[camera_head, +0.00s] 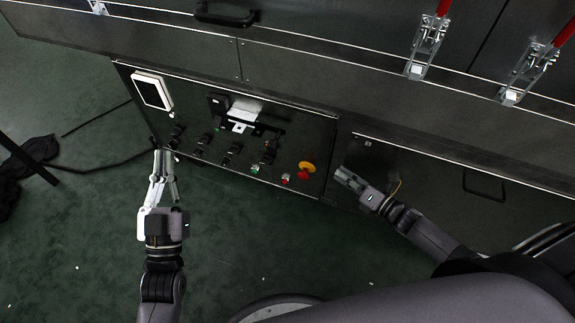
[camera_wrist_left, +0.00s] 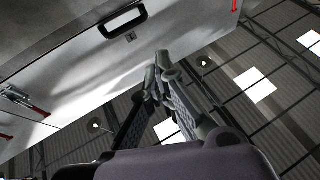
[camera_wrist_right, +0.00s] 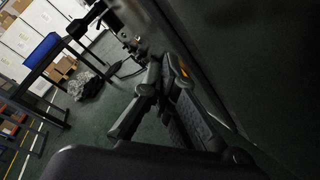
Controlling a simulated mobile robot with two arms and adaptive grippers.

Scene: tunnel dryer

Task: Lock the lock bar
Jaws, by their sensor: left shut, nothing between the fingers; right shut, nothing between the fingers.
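Which part is the lock bar is not certain from the views. A black bracket-like bar with a pale plate (camera_head: 242,115) sits on the dark control panel. Latches with red handles, a left one (camera_head: 427,45) and a right one (camera_head: 528,72), stand on the machine's ledge above right; a latch (camera_wrist_left: 20,100) also shows in the left wrist view. My left gripper (camera_head: 164,156) is shut and empty near the panel's lower left corner. My right gripper (camera_head: 344,176) is shut and empty by the panel's right end, well below the latches.
The panel carries a white-framed screen (camera_head: 152,91), several black knobs and a red emergency button (camera_head: 305,170) on yellow, close to my right gripper. A black door handle (camera_head: 226,14) is at the top. Green floor (camera_head: 75,215) lies open below left.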

